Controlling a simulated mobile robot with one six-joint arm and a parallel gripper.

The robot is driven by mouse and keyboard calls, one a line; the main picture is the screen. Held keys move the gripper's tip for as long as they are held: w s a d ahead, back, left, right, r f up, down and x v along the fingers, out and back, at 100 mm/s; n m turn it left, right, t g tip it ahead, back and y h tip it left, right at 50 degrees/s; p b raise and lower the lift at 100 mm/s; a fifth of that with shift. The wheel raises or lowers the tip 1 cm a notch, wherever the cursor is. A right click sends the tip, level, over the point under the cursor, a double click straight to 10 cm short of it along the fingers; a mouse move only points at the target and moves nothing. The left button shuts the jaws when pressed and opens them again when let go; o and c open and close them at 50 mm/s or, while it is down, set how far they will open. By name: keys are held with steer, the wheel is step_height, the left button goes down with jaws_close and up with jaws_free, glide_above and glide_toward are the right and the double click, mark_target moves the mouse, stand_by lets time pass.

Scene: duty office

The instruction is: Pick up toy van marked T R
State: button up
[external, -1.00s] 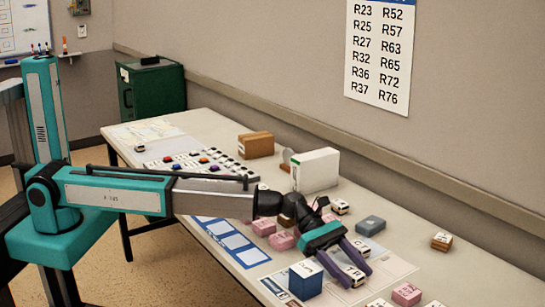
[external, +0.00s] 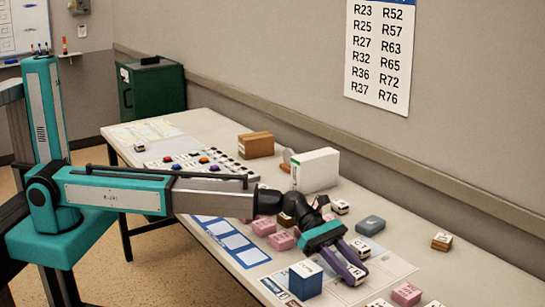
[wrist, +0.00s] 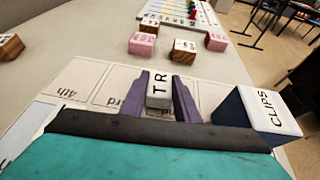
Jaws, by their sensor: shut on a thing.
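The toy van marked T R (wrist: 159,86) is a small white block with black letters on top. In the wrist view it sits between the two purple fingers of my gripper (wrist: 160,98), which press on its sides. In the external view my gripper (external: 352,272) is shut on the same van (external: 360,271), low over the table mat. The fingers hide part of the van, and I cannot tell whether it touches the mat.
A blue box marked CLIPS (wrist: 262,112) stands close to the right of my gripper in the wrist view; it also shows in the external view (external: 305,280). Pink blocks (external: 281,240) and a blue-grey block (external: 370,225) lie around. A white box (external: 317,170) stands farther back.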

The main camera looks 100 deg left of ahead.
mark_target(352, 269)
step_height(352, 269, up, 10)
steer(key=shift+f, duration=0.15)
stand_by(0.4)
